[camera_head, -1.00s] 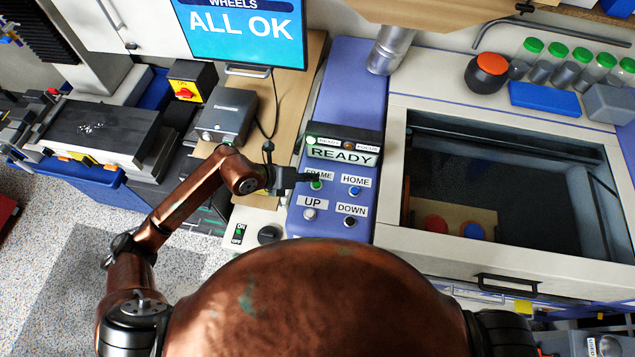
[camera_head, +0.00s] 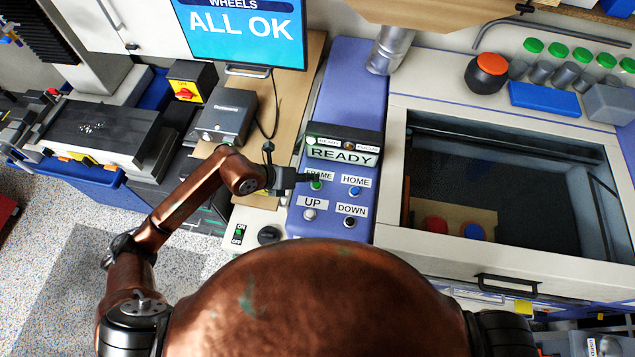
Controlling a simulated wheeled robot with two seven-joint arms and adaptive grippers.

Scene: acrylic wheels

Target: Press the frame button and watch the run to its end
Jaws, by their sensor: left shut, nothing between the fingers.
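The blue control panel (camera_head: 330,218) carries a display that reads READY (camera_head: 341,155), with a lit green lamp at its left. Below it are the green FRAME button (camera_head: 316,185), the blue HOME button (camera_head: 355,191), the UP button (camera_head: 309,214) and the DOWN button (camera_head: 349,222). My left gripper (camera_head: 306,179) is shut and empty, its dark tip over the FRAME label just above the green button. I cannot tell whether it touches the button. My right gripper is not in view. Through the machine's lid window, red and blue round pieces (camera_head: 473,231) lie on a tan sheet.
The machine's lid (camera_head: 440,251) with its dark handle (camera_head: 507,284) is closed at the right. A monitor (camera_head: 243,30) reads ALL OK. A grey box (camera_head: 227,113) and a yellow box with a red switch (camera_head: 190,84) stand at the left.

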